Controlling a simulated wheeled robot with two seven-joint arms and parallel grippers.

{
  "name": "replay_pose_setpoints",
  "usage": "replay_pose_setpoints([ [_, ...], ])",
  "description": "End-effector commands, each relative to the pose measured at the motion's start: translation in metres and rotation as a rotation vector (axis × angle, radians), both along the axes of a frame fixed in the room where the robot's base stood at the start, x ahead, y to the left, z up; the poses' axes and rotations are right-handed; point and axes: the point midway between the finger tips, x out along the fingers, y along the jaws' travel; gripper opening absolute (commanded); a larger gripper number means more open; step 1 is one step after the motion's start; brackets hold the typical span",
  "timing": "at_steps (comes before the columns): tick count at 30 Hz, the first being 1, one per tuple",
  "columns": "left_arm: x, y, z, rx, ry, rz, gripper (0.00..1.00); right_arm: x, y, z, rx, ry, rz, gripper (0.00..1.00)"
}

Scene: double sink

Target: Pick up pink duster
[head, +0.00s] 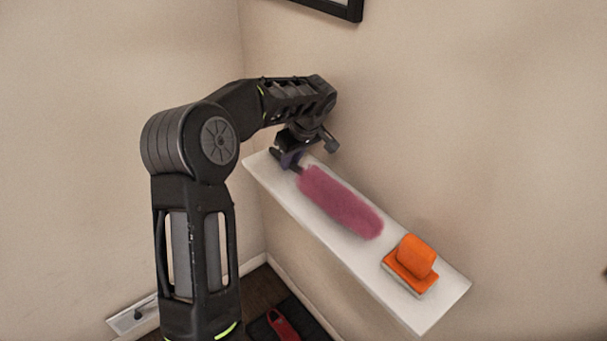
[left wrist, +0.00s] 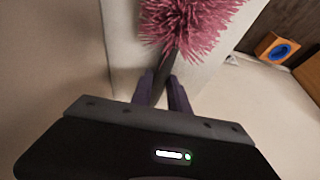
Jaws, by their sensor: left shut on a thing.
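The pink duster (head: 340,203) lies along a white wall shelf in the head view, with its fluffy head toward the near right and its dark handle toward the far left end. My left gripper (head: 291,160) is at the handle and shut on it. In the left wrist view the duster's pink head (left wrist: 190,22) is at the top, and the dark handle runs down between the two purple fingers of the left gripper (left wrist: 161,92). The fingers hide part of the handle. My right gripper is in neither view.
The white shelf (head: 300,208) is narrow and fixed to the beige wall. An orange brush (head: 411,264) sits on its near right end. A dark picture frame (head: 335,8) hangs above. A red object (head: 283,325) lies below on a dark surface.

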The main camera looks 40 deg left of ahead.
Motion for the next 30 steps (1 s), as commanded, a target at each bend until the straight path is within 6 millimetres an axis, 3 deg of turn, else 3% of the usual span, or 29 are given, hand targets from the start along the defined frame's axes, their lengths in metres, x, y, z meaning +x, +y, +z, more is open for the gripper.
replay_pose_setpoints([
  [19, 0.001, 0.0, 0.007, 0.001, -0.002, -0.001, 0.0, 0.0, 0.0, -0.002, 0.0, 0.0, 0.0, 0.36],
  [23, 0.001, 0.0, 0.024, 0.001, -0.006, 0.0, 0.0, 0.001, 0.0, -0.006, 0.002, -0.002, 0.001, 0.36],
  [30, 0.001, 0.0, 0.071, 0.001, -0.006, 0.0, 0.0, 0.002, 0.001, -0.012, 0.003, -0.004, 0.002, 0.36],
])
